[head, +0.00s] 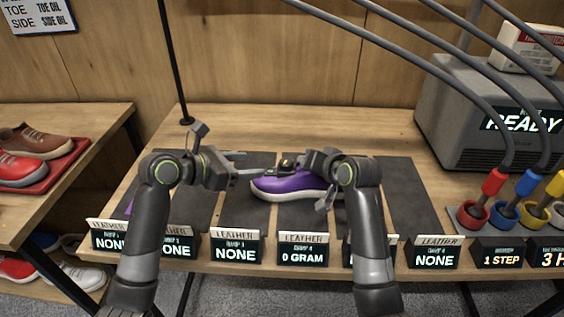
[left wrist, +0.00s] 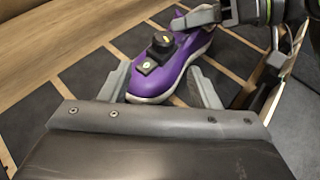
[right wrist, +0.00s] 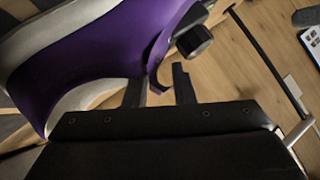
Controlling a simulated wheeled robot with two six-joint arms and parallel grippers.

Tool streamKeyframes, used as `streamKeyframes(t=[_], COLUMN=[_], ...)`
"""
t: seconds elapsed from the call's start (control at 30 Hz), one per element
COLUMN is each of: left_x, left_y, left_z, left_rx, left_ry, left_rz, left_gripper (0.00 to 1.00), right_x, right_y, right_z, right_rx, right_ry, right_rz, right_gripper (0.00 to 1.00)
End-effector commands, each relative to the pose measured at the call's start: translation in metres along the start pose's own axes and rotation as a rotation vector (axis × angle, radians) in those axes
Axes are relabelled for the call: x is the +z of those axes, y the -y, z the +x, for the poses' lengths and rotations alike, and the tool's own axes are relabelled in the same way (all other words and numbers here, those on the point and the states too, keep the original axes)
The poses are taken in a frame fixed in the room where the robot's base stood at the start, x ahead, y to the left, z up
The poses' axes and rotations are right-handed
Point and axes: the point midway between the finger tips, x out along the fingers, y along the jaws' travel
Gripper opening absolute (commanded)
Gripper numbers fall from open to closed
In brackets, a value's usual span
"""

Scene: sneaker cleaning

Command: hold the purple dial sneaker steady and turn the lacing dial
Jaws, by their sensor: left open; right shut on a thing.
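The purple sneaker (head: 285,188) with a white sole lies on a dark mat strip, its toe toward the left. Its round black lacing dial (left wrist: 162,42) stands on top of the shoe, with a small square black piece closer to the toe. The dial also shows in the right wrist view (right wrist: 195,41). My left gripper (left wrist: 162,85) is open at the toe end, its fingers on either side of the toe and the dial beyond them. My right gripper (right wrist: 160,86) is shut on the purple upper edge of the sneaker. The right arm hides the heel in the head view.
Label stands (head: 303,248) line the table's front edge. A grey machine (head: 470,120) reading READY and several colored cups stand at the right. Other shoes (head: 22,166) sit on a left shelf. A purple bit shows behind my left arm.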

Motion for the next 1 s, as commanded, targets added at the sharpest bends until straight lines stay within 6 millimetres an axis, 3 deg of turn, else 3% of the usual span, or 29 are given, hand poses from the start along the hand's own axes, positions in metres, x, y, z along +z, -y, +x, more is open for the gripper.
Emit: streamKeyframes(t=[0.13,0.27,0.7,1.0], left_x=[0.001,0.002,0.005,0.005], left_y=[0.007,0.008,0.007,0.006], left_z=[-0.005,0.004,0.084,0.11], left_rx=[0.011,0.01,0.009,0.011], left_ry=[0.024,0.03,0.027,0.026], left_rz=[-0.018,-0.025,-0.021,-0.02], left_gripper=[0.56,0.56,0.56,0.56], right_x=[0.0,0.0,0.0,0.0], right_y=[0.0,0.0,0.0,0.0], right_z=[0.0,0.0,0.0,0.0], right_rx=[0.0,0.0,0.0,0.0], right_ry=[0.0,0.0,0.0,0.0], right_rz=[0.0,0.0,0.0,0.0], right_gripper=[0.0,0.0,0.0,0.0])
